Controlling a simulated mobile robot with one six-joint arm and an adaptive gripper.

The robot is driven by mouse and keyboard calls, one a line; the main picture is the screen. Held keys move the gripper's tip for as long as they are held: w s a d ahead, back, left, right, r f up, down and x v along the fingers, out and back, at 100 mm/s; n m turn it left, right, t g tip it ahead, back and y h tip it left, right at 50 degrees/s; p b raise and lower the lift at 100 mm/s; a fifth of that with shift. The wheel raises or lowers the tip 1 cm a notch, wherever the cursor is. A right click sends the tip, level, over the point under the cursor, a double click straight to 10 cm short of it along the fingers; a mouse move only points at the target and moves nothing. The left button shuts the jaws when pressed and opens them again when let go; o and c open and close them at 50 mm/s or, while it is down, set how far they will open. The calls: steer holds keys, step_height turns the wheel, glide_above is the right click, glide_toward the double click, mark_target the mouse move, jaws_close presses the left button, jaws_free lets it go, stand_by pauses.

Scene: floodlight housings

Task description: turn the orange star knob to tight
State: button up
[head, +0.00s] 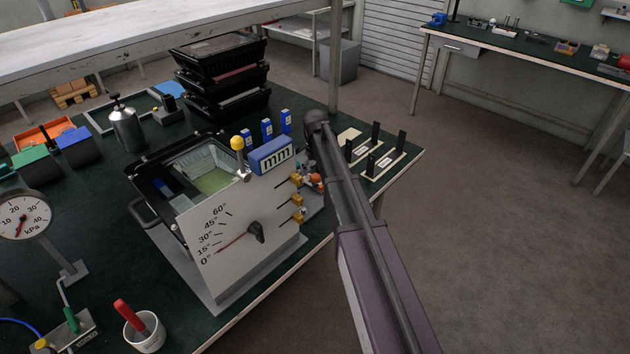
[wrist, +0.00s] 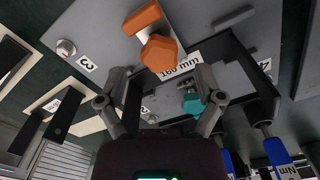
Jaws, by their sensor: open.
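The orange knob (wrist: 160,52) shows at the upper middle of the wrist view, with a second orange piece (wrist: 142,17) joined to it by a pale shaft. In the head view the orange part (head: 316,181) shows small beside my arm, on the right side of the bench; my gripper is hidden there.
The knob is on a grey plate (wrist: 95,22) labelled "160 mm". A teal part (wrist: 192,105) shows between my fingers. In the head view, a dial panel (head: 225,262) with brass fittings (head: 297,199) stands left of the knob, and black upright posts (head: 375,133) stand right.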

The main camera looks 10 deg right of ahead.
mark_target(315, 178)
steer(key=shift+f+b, duration=1.05)
steer(key=shift+f, duration=0.25)
steer(key=c, duration=1.1)
